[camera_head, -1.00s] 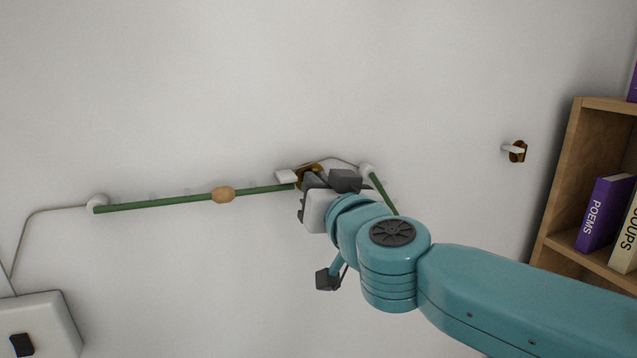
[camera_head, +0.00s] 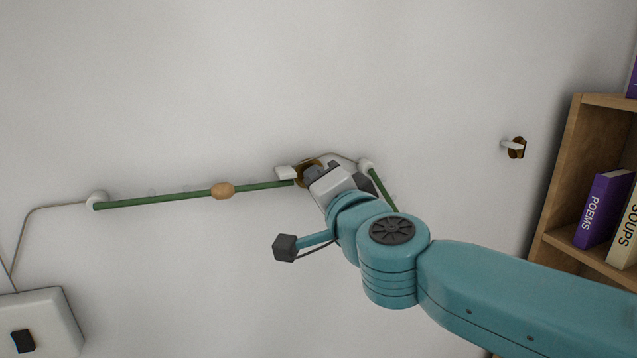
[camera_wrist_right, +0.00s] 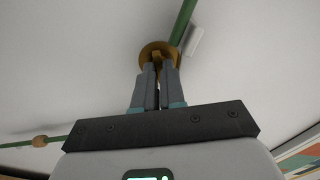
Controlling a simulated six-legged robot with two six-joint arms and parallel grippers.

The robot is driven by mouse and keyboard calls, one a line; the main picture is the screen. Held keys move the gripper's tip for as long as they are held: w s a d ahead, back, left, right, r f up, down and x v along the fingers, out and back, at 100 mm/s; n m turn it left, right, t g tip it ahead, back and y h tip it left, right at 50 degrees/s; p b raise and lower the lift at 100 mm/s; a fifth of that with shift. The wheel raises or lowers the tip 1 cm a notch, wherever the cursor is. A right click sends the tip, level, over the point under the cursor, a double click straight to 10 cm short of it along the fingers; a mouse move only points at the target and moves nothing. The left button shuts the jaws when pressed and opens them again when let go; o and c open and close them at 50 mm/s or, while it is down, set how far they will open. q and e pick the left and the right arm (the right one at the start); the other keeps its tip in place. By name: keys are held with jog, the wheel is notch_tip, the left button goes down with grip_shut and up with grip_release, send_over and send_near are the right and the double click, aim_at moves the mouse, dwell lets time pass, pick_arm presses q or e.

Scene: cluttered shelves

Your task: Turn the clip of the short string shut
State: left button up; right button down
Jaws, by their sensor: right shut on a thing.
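A brass clip (camera_head: 303,177) with a white tab (camera_head: 286,173) sits on the wall at the end of a green string (camera_head: 165,198). The string carries a wooden bead (camera_head: 222,191). My right gripper (camera_head: 312,174) is at this clip. In the right wrist view its two fingers (camera_wrist_right: 157,72) are shut on the clip's brass turning piece (camera_wrist_right: 157,54), in front of the round brass plate. The white tab (camera_wrist_right: 194,40) shows beside it. My gripper hides part of the clip in the head view. My left gripper is out of view.
A second brass clip with a white tab (camera_head: 516,147) is on the wall at right. A wooden shelf (camera_head: 562,170) with books stands at the right edge. White knobs (camera_head: 97,200) and a thin cord are on the wall. A white box (camera_head: 45,322) is at lower left.

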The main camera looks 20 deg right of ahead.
jog(key=shift+f+m, duration=0.1)
jog(key=shift+m, duration=1.2)
jog(key=c, duration=1.2)
grip_release()
jog(key=shift+s+d, duration=0.1)
jog(key=shift+s, duration=0.05)
jog(key=s, duration=1.6)
jog(key=shift+s+d, duration=0.1)
jog(key=shift+d, duration=0.15)
